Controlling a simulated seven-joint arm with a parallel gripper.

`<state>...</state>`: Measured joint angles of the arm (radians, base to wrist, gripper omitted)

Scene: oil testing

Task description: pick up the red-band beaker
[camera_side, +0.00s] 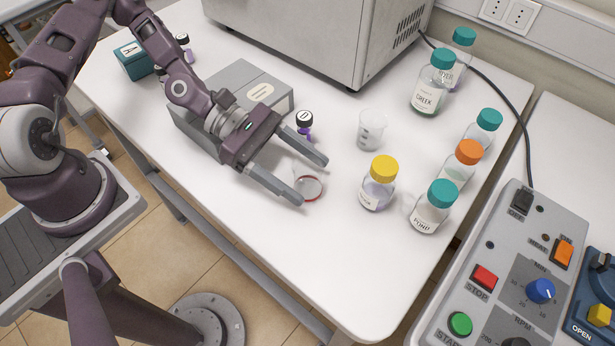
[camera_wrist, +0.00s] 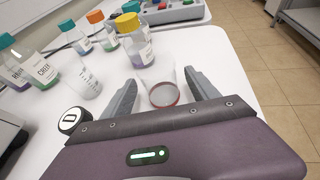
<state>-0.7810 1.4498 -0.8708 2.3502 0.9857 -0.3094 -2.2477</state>
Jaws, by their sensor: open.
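The red-band beaker (camera_side: 311,187) is a clear cup with a red ring near its base, and it stands on the white table. My gripper (camera_side: 312,182) is open, with its two grey fingers reaching out on either side of the beaker. In the wrist view the beaker (camera_wrist: 161,92) sits between the open fingers (camera_wrist: 165,88), with a gap visible on the right and a smaller one on the left. Part of the beaker is hidden behind a finger in the side view.
A plain clear beaker (camera_side: 371,130) stands behind. A yellow-capped bottle (camera_side: 379,186) is close beyond the fingertips. Several teal- and orange-capped bottles (camera_side: 432,207) line the right. The front table is clear.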

